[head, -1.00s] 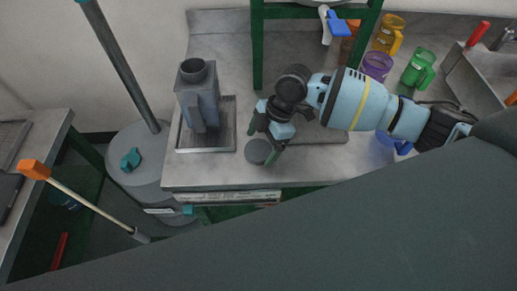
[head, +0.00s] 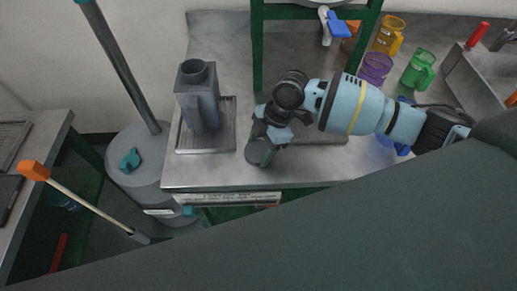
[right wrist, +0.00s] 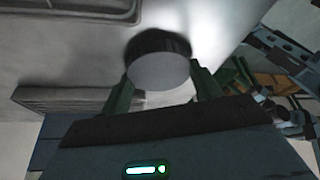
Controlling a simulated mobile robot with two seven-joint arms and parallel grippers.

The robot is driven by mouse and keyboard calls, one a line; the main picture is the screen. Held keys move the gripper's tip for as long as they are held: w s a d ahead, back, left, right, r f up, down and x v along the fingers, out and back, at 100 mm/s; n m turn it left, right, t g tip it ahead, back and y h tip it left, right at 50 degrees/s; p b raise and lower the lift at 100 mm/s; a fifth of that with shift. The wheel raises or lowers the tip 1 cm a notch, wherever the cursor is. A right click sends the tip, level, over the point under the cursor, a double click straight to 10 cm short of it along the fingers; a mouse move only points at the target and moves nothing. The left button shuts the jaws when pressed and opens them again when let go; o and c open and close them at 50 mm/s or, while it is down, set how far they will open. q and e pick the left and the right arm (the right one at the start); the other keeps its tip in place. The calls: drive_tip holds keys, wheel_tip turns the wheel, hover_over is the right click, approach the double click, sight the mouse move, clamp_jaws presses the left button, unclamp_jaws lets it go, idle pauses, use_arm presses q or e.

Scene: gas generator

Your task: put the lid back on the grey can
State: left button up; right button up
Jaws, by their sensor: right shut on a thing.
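The grey can (head: 203,108) stands upright on a ridged metal tray (head: 228,142) at the left of the counter. The round neck on its top is open. The lid (head: 254,153), a dark grey round disc, is at the counter's front edge, right of the tray. My right gripper (head: 263,148) is shut on the lid, partly covering it in the head view. In the right wrist view the lid (right wrist: 158,68) sits between the two green fingers. I cannot tell whether it still touches the counter. My left gripper is not in view.
A green frame (head: 257,50) stands behind my right gripper. Purple (head: 375,68), green (head: 419,67) and orange (head: 390,34) cups stand at the back right. A grey drum (head: 135,165) is left of the counter. Bare counter (head: 225,178) lies in front of the tray.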

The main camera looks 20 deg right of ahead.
sight(253, 152)
drive_tip(key=shift+r, duration=0.15)
drive_tip(key=shift+r, duration=0.55)
wheel_tip(253, 152, up, 2)
drive_tip(key=shift+r, duration=0.2)
drive_tip(key=s+a, duration=0.3)
drive_tip(key=s, duration=0.4)
drive_tip(key=s+a+r, duration=0.1)
drive_tip(key=s+a, duration=0.2)
drive_tip(key=s, duration=0.4)
drive_tip(key=shift+s+a+p, duration=0.3)
drive_tip(key=shift+p, duration=0.05)
drive_tip(key=shift+r, duration=0.1)
